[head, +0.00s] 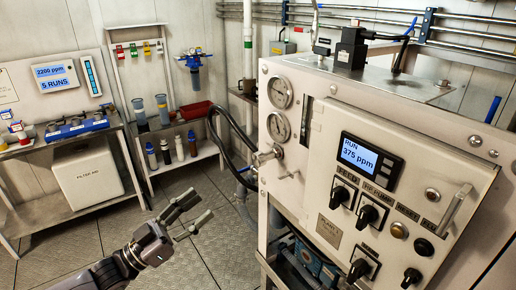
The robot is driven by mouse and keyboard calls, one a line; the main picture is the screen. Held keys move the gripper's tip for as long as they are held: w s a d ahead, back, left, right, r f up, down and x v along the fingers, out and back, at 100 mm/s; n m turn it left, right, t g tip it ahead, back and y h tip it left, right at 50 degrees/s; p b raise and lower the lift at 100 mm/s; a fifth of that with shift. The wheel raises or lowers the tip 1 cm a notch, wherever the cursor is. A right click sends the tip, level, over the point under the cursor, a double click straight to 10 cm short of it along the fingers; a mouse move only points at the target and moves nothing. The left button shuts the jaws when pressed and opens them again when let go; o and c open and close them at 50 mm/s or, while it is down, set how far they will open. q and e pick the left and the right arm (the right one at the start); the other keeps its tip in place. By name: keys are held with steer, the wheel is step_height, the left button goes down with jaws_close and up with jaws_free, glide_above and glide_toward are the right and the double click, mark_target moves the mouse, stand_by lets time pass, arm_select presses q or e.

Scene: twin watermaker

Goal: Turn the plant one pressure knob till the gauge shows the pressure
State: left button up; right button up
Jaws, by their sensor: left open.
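The plant cabinet (318,190) stands at the right, with a small plate that seems to read PLANT 1. A metal valve knob (266,156) sticks out at its left edge, below two round pressure gauges, the upper one (280,93) and the lower one (278,127). The gauge needles are too small to read. The display (359,155) shows RUN and 375 ppm. My left gripper (210,202) is open and empty, below and left of the knob, apart from it. My right gripper is out of view.
Black selector switches (340,197) sit on the cabinet front. A dark hose (228,128) loops left of the knob. A bench (60,140) and a low shelf with bottles and a red tray (196,110) stand at the left. The floor (215,255) between is clear.

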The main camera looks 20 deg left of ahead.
mark_target(255, 161)
arm_select(q)
steer(key=shift+h, duration=0.4)
steer(key=p+x, duration=0.1)
steer(key=x, duration=0.4)
steer(key=p+x, duration=0.2)
steer(key=x, duration=0.4)
steer(key=s+r+p+x, duration=0.1)
steer(key=p+x, duration=0.1)
steer(key=x, duration=0.4)
steer(key=shift+d+r, duration=0.15)
steer(key=shift+d, duration=0.3)
steer(key=shift+w+d+p, duration=0.25)
steer(key=shift+w+p, duration=0.1)
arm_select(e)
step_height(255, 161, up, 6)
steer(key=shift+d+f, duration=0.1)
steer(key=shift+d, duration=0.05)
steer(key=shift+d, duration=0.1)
arm_select(q)
steer(key=shift+c, duration=0.7)
jaws_close()
steer(key=shift+m, duration=0.4)
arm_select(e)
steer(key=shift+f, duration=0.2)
